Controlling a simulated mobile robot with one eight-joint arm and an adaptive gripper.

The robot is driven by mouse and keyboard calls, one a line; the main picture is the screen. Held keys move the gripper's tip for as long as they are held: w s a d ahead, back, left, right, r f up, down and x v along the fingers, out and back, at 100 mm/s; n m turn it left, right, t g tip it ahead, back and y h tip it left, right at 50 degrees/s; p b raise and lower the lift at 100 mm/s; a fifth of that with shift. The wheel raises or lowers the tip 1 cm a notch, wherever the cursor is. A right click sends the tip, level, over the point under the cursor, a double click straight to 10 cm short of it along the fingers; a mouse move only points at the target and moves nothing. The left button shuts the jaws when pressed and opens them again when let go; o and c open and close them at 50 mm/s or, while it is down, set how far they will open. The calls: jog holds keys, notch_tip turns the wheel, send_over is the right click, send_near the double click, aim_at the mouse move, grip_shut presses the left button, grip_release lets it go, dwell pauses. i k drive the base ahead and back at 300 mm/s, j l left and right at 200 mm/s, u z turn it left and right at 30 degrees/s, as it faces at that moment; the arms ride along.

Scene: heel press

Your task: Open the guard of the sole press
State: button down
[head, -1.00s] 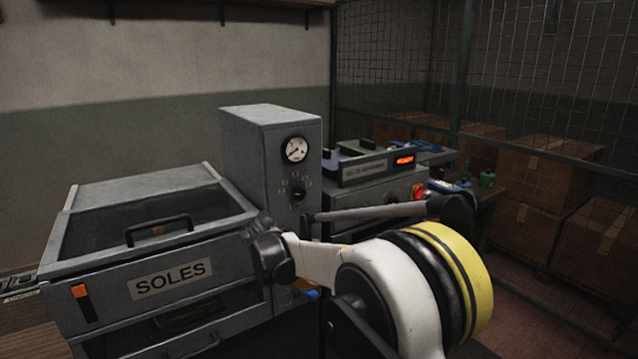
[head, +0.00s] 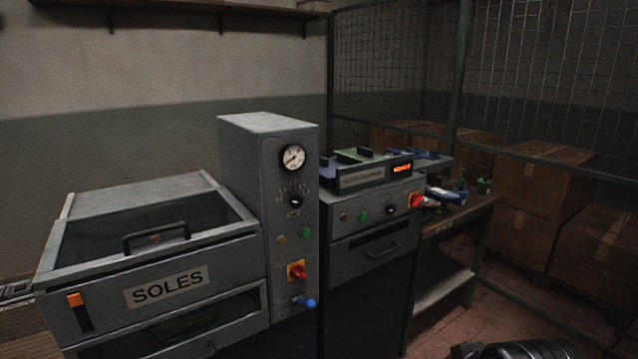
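The sole press (head: 150,260) is a grey machine at the left, with a SOLES label (head: 166,288) on its front. Its guard (head: 90,262) appears as a grey frame around a dark see-through panel, with a black bar handle (head: 155,232) near the front edge. The guard looks down; a dark gap shows below the label. An orange-and-black latch-like part (head: 78,308) sits at the front left. My gripper is not in view. A dark rounded piece at the bottom right edge seems to be part of my arm.
The press's control column (head: 270,215) carries a gauge, a knob, buttons, a red-and-yellow switch (head: 297,271) and a blue knob. A second grey machine (head: 375,235) and a workbench (head: 465,215) stand to its right. Cartons (head: 540,190) sit behind a mesh fence.

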aim_at(48, 274)
jog(key=u, duration=1.3)
